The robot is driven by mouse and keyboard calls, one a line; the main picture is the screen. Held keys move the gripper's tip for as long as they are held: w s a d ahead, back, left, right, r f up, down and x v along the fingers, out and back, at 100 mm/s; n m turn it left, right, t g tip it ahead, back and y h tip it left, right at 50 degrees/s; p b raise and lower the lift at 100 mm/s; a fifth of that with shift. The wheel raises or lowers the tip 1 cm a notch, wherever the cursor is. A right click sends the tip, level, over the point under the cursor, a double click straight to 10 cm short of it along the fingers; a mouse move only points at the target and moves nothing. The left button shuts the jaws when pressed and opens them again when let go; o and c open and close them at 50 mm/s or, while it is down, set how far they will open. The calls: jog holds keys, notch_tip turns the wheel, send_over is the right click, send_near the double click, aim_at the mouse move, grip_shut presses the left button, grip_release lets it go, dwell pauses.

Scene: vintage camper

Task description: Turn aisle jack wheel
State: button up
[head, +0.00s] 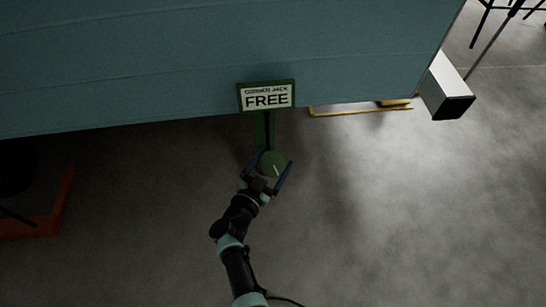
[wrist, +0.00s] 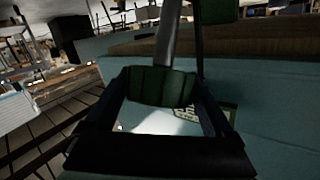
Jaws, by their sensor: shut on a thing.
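The jack wheel (head: 271,164) is a small green disc with a pale line on its face, at the foot of a green post (head: 264,130) below the trailer's edge. In the wrist view the ribbed rim of the wheel (wrist: 162,87) sits between the dark fingers, with a grey shaft (wrist: 169,35) rising from it. My gripper (head: 276,157) is shut on the wheel, one finger on each side. A sign (head: 267,96) above the post reads "CORNER JACK FREE". The finger contact is dark and hard to make out.
The teal trailer side (head: 180,60) spans the top of the head view. A white box-like bar (head: 446,85) sticks out at the right, near a yellow frame (head: 360,110). An orange frame (head: 50,218) stands at left. The concrete floor at right is clear.

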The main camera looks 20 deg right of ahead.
jog(key=shift+s+m+g+h, duration=0.1)
jog(key=shift+m+g+h, duration=0.3)
jog(key=shift+m+g, duration=0.25)
jog(key=o, duration=1.1)
jog(key=shift+d, duration=0.1)
